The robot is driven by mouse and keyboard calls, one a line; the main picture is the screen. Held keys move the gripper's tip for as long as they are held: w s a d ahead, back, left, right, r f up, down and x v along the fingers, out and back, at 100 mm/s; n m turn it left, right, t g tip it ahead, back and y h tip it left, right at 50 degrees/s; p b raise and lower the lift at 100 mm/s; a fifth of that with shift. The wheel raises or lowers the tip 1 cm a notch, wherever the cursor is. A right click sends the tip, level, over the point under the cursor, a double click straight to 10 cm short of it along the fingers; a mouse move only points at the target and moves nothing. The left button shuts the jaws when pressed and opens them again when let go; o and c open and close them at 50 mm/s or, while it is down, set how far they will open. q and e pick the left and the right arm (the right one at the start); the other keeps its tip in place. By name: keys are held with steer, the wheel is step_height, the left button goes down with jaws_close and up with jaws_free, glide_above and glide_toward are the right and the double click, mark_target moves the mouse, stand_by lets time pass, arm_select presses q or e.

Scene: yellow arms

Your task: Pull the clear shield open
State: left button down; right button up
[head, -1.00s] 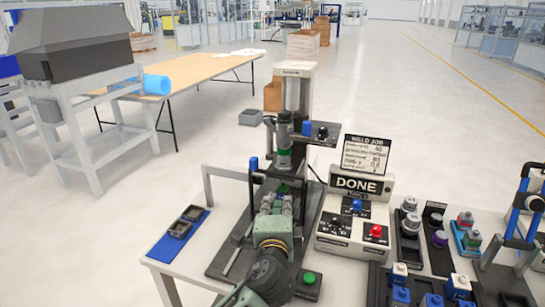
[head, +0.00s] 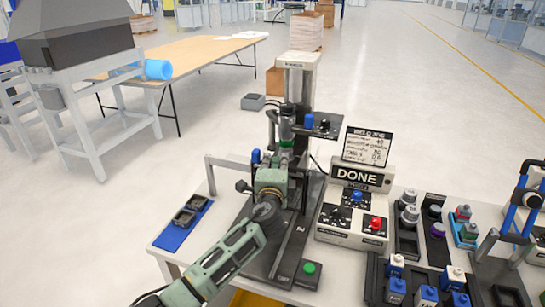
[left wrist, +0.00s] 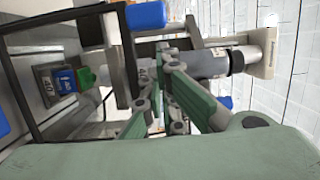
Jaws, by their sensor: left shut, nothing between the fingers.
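The bench press machine (head: 297,95) stands at the middle of the white table. A thin dark frame (left wrist: 62,17) crosses the left wrist view beside the machine and may be the shield's edge; I cannot make out the clear panel itself. A blue knob-like part (left wrist: 146,15) shows at that view's top. My left gripper (head: 278,172) is in front of the press, its fingertips largely hidden in the head view. In the left wrist view its green fingers (left wrist: 168,50) come together, shut and empty, close in front of the machine's grey cylinder. I cannot tell if they touch anything. My right gripper is out of view.
A control box (head: 353,212) with a DONE display stands right of the press. A blue mat (head: 174,236) with two dark trays lies to the left. A green button (head: 309,268) is at the base's front. Several small parts crowd the table's right side.

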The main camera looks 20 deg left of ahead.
arm_select(q)
steer(key=a, duration=1.8)
steer(key=shift+w+b, duration=0.3)
steer(key=shift+b, duration=0.05)
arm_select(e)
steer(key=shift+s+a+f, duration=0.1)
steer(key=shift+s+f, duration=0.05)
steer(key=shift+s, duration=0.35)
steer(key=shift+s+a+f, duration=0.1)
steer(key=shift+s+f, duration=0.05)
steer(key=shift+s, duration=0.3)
arm_select(q)
steer(key=shift+d+f, duration=0.1)
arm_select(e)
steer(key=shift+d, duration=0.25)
